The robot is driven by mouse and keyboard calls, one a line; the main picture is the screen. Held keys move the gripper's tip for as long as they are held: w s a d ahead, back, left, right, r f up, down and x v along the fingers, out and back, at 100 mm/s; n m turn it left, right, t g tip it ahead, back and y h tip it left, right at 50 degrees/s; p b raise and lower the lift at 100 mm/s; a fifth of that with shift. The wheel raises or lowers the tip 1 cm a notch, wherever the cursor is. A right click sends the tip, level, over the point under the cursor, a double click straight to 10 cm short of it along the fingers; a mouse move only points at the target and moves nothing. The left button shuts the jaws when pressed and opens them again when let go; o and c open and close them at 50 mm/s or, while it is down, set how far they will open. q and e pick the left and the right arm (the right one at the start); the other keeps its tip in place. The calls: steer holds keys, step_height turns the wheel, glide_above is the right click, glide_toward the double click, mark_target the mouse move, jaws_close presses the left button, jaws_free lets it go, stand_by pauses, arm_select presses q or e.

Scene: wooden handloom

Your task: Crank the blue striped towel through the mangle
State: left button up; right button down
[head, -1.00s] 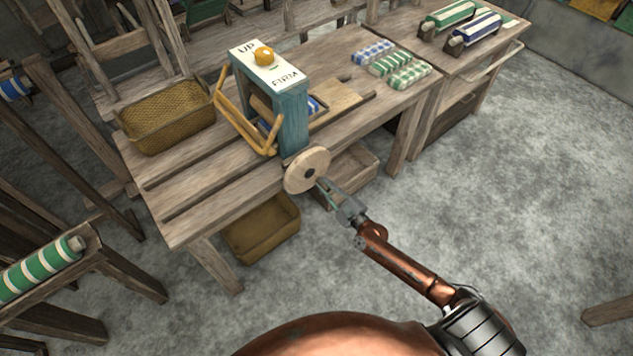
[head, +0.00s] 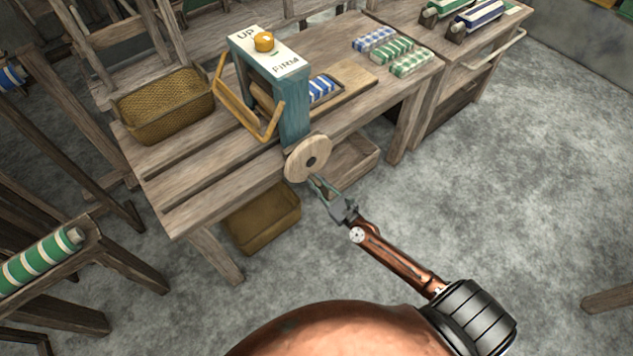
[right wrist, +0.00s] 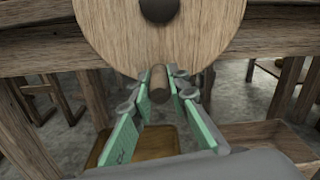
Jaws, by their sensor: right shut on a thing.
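The mangle (head: 292,118) is a blue frame with a white top marked UP and FIRM and an orange knob (head: 264,42). The blue striped towel (head: 321,88) shows on the board at the mangle's right side; the rest of it is hidden by the frame. A round wooden crank wheel (head: 308,158) is on the mangle's near side. My right gripper (head: 316,184) is at the wheel's lower edge. In the right wrist view its green-padded fingers (right wrist: 160,95) are shut on the wheel's peg handle (right wrist: 159,82). My left gripper is not in view.
A woven basket (head: 165,105) stands left of the mangle on the slatted table (head: 190,178). Blue and green folded towels (head: 392,50) lie at the back right. A yellowish bin (head: 262,222) and wooden crate (head: 350,165) are below.

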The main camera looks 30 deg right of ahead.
steer(key=shift+a+f, duration=0.1)
steer(key=shift+a, duration=0.05)
steer(key=c, duration=1.8)
jaws_free()
steer(key=shift+c, duration=0.2)
steer(key=shift+s, duration=0.1)
steer(key=s+d, duration=0.1)
steer(key=s, duration=1)
steer(key=shift+s+d, duration=0.2)
steer(key=shift+s, duration=0.2)
